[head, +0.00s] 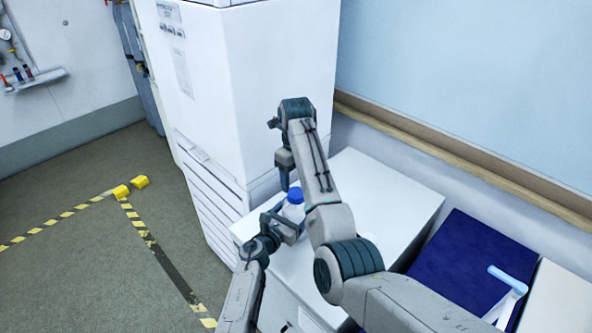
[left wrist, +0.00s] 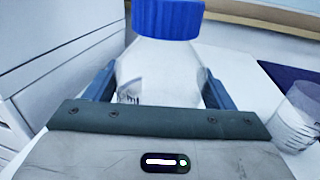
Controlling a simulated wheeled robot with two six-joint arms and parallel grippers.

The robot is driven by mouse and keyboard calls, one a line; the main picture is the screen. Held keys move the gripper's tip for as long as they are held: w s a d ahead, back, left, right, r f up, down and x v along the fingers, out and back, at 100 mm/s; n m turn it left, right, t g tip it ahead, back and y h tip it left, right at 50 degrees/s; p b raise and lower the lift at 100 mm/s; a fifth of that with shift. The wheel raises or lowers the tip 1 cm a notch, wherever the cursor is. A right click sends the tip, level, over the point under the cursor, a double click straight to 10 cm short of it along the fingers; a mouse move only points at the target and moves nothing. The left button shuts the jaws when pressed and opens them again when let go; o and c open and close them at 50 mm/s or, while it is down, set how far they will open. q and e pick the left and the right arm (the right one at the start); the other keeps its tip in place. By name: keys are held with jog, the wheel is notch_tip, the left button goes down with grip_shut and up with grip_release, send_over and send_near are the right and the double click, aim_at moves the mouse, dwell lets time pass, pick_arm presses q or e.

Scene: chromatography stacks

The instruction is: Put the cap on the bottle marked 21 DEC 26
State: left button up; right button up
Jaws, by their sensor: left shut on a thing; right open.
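A clear bottle (left wrist: 160,72) with a blue cap (left wrist: 168,18) at its top stands between the fingers of my left gripper (left wrist: 158,92), which is shut on its body. In the head view the bottle (head: 292,213) and the blue cap (head: 295,195) show over the white cabinet top, and the bottle looks upright. A small label shows at the bottle's left side, but I cannot read it. My right gripper (head: 285,182) is open and points down just above and left of the cap. I cannot tell how firmly the cap sits.
A clear container with markings (left wrist: 298,115) stands to the right in the left wrist view. The white cabinet top (head: 390,190) has free room at the back right. A tall white cabinet (head: 270,90) stands close behind. A dark blue surface (head: 470,260) lies to the right.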

jog(key=n, duration=0.5)
jog(key=shift+r+n, duration=0.25)
jog(key=shift+n, duration=0.15)
jog(key=n, duration=0.3)
jog(key=shift+r+n, duration=0.15)
jog(key=shift+n, duration=0.15)
jog(key=n, duration=0.5)
jog(key=shift+r+n, duration=0.2)
jog(key=shift+n, duration=0.1)
jog(key=n, duration=0.3)
jog(key=shift+r+n, duration=0.15)
jog(key=shift+n, duration=0.25)
jog(key=n, duration=0.5)
jog(key=shift+r, duration=0.2)
jog(key=n, duration=0.4)
jog(key=shift+r, duration=0.1)
jog(key=n, duration=0.3)
jog(key=shift+s+r+n, duration=0.1)
jog(key=shift+r+n, duration=0.05)
jog(key=shift+n, duration=0.15)
jog(key=n, duration=0.4)
jog(key=shift+r, duration=0.1)
